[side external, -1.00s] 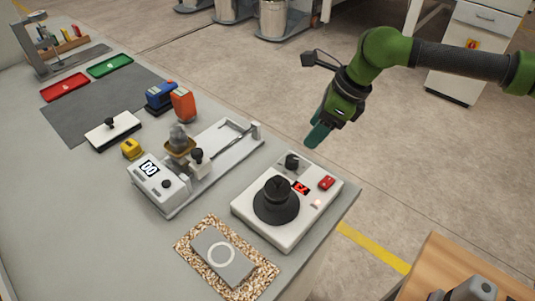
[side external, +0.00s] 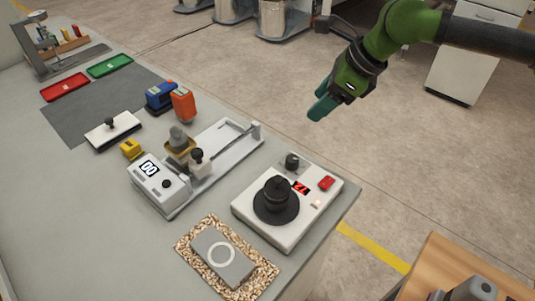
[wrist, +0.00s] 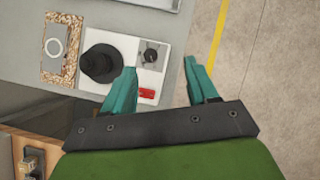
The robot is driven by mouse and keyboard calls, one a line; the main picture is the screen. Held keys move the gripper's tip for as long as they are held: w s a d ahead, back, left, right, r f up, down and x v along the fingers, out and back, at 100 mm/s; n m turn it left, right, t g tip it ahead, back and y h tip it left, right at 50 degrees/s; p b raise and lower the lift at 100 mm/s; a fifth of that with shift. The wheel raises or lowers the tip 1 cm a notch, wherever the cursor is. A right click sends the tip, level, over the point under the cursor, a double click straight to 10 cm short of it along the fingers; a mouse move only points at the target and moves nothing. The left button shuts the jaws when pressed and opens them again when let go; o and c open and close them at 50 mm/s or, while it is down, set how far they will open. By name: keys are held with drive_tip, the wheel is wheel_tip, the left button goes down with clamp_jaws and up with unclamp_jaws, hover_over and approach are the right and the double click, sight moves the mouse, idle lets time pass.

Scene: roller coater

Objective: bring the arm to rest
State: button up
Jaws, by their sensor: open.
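My gripper (side external: 321,108) hangs in the air beyond the right edge of the workbench, above the floor in the side view. Its teal fingers are apart and nothing is between them. In the wrist view my gripper (wrist: 165,88) shows its two fingers spread, with the bench edge and the floor seen between them. The white spin unit (side external: 241,207) with its black round head (side external: 277,200) stands on the bench, below and to the left of my gripper, apart from it.
The grey bench (side external: 75,220) holds a scale-like coater with a display (side external: 149,168), a grey block on a speckled mat (side external: 182,246), an orange block (side external: 183,104), a blue block (side external: 158,97), and red (side external: 65,87) and green (side external: 110,65) trays. A wooden stand (side external: 440,262) is at lower right.

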wheel_tip(320, 180, up, 7)
drive_tip(key=s+d+n+t+y, duration=0.2)
drive_tip(key=n+t+y, duration=0.3)
drive_tip(key=n, duration=0.8)
drive_tip(key=s+d+f+n+h, duration=0.1)
drive_tip(key=s+d+h, duration=0.3)
drive_tip(key=s+d, duration=0.8)
drive_tip(key=s+d+f+n+g+h, duration=0.1)
drive_tip(key=s+d+n+h, duration=0.3)
drive_tip(key=s+d, duration=0.7)
drive_tip(key=shift+s+d+f, duration=0.15)
drive_tip(key=shift+s+d, duration=0.25)
drive_tip(key=shift+d, duration=3.25)
